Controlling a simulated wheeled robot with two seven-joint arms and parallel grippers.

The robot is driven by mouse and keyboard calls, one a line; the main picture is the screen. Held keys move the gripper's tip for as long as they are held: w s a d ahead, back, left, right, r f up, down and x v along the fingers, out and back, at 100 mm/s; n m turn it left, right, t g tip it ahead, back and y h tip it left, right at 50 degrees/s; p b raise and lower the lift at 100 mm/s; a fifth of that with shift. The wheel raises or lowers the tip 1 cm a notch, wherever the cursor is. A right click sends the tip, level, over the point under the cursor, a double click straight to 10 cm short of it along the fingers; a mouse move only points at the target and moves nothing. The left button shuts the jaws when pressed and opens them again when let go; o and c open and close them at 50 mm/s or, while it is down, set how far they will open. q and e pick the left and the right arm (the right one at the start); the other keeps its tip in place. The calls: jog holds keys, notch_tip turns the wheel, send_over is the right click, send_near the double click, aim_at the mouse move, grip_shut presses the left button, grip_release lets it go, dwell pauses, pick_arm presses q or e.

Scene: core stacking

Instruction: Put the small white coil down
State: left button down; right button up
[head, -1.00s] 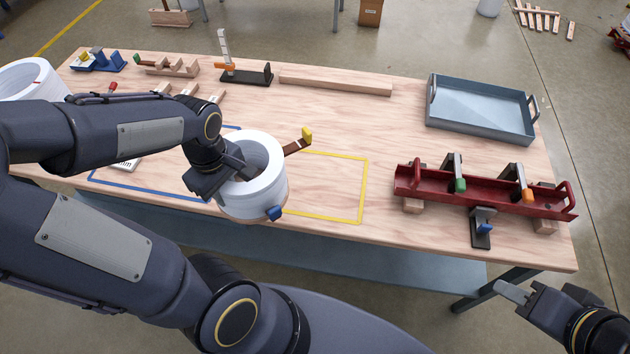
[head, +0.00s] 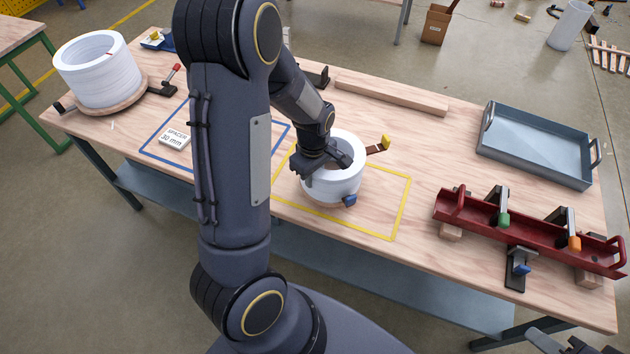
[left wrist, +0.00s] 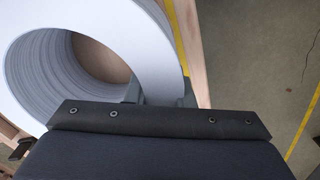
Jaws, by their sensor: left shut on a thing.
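The small white coil (head: 343,184) is in my left gripper (head: 328,160), whose jaws are shut on the coil's wall at its near left side. The coil is upright over the left part of the yellow outline (head: 400,217); I cannot tell whether its underside touches the table. A brown piece with a yellow end (head: 384,143) and a blue piece (head: 349,200) show at its edge. In the left wrist view the coil's white rim (left wrist: 95,18) fills the upper left, with wood through its hole. My right gripper (head: 553,345) is cut off at the bottom right; its fingers are unclear.
A larger white coil (head: 97,72) stands on a round wooden board at the table's left. A spacer block (head: 174,138) lies in the blue outline (head: 154,157). A red channel (head: 530,231) with clamps and a grey tray (head: 535,150) are at the right. A wooden bar (head: 390,92) lies behind.

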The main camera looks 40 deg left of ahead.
pick_arm(q)
jog(key=shift+w+f, duration=0.15)
jog(key=shift+f, duration=0.75)
jog(key=shift+w+f, duration=0.1)
jog(key=shift+f, duration=0.75)
jog(key=shift+f, duration=0.15)
jog(key=c, duration=1.3)
grip_release()
jog(key=shift+o, duration=0.2)
notch_tip(320, 180, up, 11)
jog(key=shift+f, duration=0.1)
jog(key=shift+s+d+r, duration=0.1)
jog(key=shift+s+r, duration=0.05)
jog(key=shift+r, duration=0.65)
jog(key=s+d+r+m+t+h, duration=0.2)
jog(key=s+d+r+m, duration=0.3)
jog(key=s+m, duration=0.2)
jog(key=s+d+r+m+t+h, duration=0.1)
jog(key=s+d+r+m+t, duration=0.2)
jog(key=s+d+r+m, duration=0.2)
jog(key=s+m, duration=0.2)
jog(key=s, duration=0.2)
jog(key=shift+d+r+m+t+h, duration=0.15)
jog(key=shift+r+m+t+h, duration=0.15)
jog(key=shift+r+h, duration=0.1)
